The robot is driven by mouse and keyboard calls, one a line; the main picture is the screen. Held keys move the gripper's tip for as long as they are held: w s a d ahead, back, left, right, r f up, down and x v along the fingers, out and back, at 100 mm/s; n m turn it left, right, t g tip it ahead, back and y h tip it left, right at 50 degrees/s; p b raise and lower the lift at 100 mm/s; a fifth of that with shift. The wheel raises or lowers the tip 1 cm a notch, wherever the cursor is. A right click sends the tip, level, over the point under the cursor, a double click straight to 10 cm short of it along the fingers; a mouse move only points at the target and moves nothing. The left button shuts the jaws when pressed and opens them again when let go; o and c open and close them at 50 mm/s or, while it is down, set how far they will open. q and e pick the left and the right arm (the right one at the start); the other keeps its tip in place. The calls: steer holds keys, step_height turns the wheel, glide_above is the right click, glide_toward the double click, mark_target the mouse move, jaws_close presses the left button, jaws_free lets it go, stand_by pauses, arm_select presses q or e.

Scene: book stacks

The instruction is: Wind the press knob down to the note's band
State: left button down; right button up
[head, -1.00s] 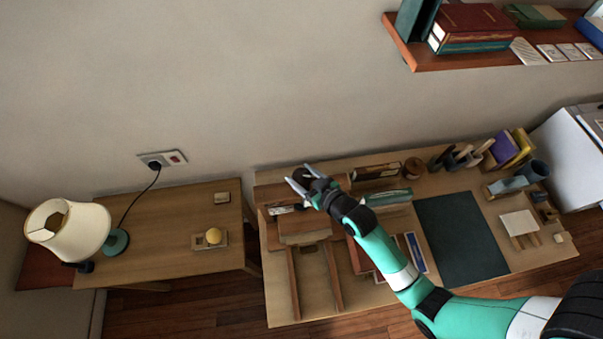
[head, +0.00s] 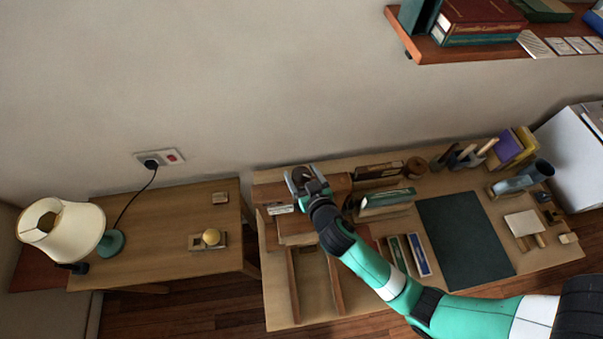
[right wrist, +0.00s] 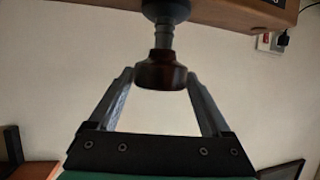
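The press knob (right wrist: 162,72) is dark reddish-brown and round, on a grey shaft under a wooden beam in the right wrist view. In the head view the wooden press (head: 270,193) stands at the left end of the desk. My right gripper (head: 304,178) is over the press, its fingers on either side of the knob. In the right wrist view the right gripper (right wrist: 160,80) is open, with a small gap on the left and the right finger close to the knob; contact is unclear. A small white label (head: 282,209) shows on the press; its marking is unreadable. My left gripper is out of view.
Books (head: 387,200) and a round wooden pot (head: 416,167) stand right of the press. A dark green mat (head: 464,240) lies on the desk. A side table (head: 150,215) with a lamp (head: 62,230) is at left. A bookshelf (head: 480,48) hangs upper right.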

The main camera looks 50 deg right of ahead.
steer(key=shift+o, duration=0.9)
steer(key=v, duration=0.5)
steer(key=p, duration=0.6)
glide_toward(302, 177)
steer(key=shift+s+r, duration=0.15)
steer(key=shift+s, duration=0.25)
steer(key=shift+a, duration=0.1)
